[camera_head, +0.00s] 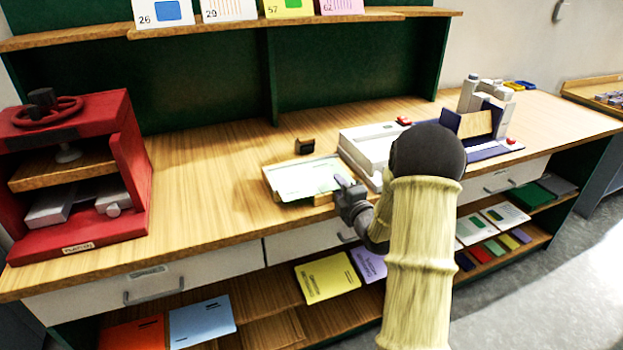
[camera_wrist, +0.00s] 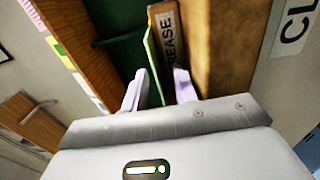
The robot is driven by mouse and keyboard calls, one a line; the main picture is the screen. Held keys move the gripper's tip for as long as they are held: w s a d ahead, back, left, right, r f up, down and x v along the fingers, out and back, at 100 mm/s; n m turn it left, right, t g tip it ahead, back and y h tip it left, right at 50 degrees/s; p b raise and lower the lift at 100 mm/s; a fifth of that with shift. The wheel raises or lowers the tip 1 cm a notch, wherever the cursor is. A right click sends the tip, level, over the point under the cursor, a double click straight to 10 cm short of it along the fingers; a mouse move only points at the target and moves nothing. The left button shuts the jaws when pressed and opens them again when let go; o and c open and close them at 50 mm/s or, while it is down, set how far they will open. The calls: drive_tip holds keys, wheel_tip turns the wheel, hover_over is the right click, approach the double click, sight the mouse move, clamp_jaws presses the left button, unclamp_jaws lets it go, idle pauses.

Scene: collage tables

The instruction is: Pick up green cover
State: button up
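A pale green printed cover (camera_head: 305,178) lies on a low wooden tray (camera_head: 272,186) near the table's front edge. In the wrist view a thin green sheet (camera_wrist: 151,58) shows nearly edge-on beside a wooden strip marked "CREASE" (camera_wrist: 168,50); it seems to be the same cover. My gripper (camera_head: 343,183) is at the right front corner of the tray. In the wrist view its pale fingers (camera_wrist: 160,90) stand apart, with the sheet's near end at or just beyond the gap. I cannot tell whether they touch it.
A red press (camera_head: 125,150) stands at the left. A white machine (camera_head: 365,150) is right of the tray, with a small dark block (camera_head: 305,146) behind the tray. Numbered cards (camera_head: 285,8) line the upper shelf. Yellow (camera_head: 328,278) and blue (camera_head: 202,320) covers lie below. Table left of the tray is clear.

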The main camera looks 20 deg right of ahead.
drive_tip(key=shift+a, duration=0.1)
clamp_jaws()
drive_tip(key=shift+w, duration=0.1)
wheel_tip(320, 180, up, 9)
drive_tip(key=shift+r, duration=0.55)
drive_tip(key=shift+w, duration=0.1)
idle(0.5)
